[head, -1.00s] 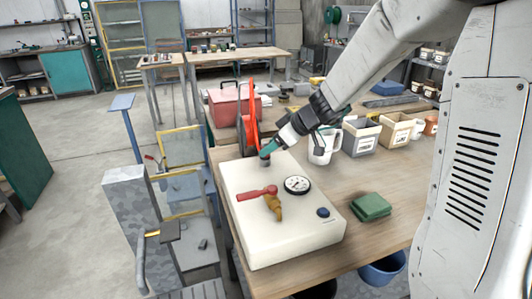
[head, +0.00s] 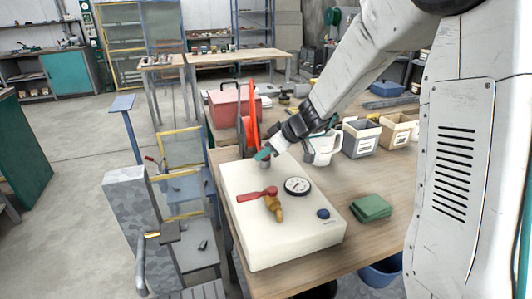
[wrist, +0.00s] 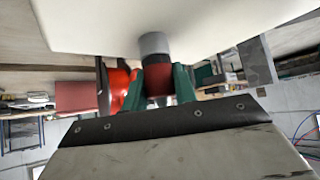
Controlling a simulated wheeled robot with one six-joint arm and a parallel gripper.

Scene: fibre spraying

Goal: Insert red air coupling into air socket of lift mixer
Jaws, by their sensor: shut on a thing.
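The lift mixer (head: 250,225) is a cream-white box on the wooden table, with a dial gauge (head: 297,186), a red-handled brass valve (head: 272,203) and a dark blue knob (head: 323,213) on top. My gripper (head: 262,155) is at the box's far left corner. In the wrist view, the green fingers of my gripper (wrist: 158,85) are shut on the red air coupling (wrist: 158,88). A grey cylinder (wrist: 154,45), apparently the air socket, stands between the coupling and the white box. Coupling and grey cylinder are in line and appear to touch; how deep the coupling sits cannot be told.
A white jug (head: 323,148) and grey bin (head: 361,138) stand to the right. Green cloths (head: 371,207) lie right of the mixer, with bare table around them.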

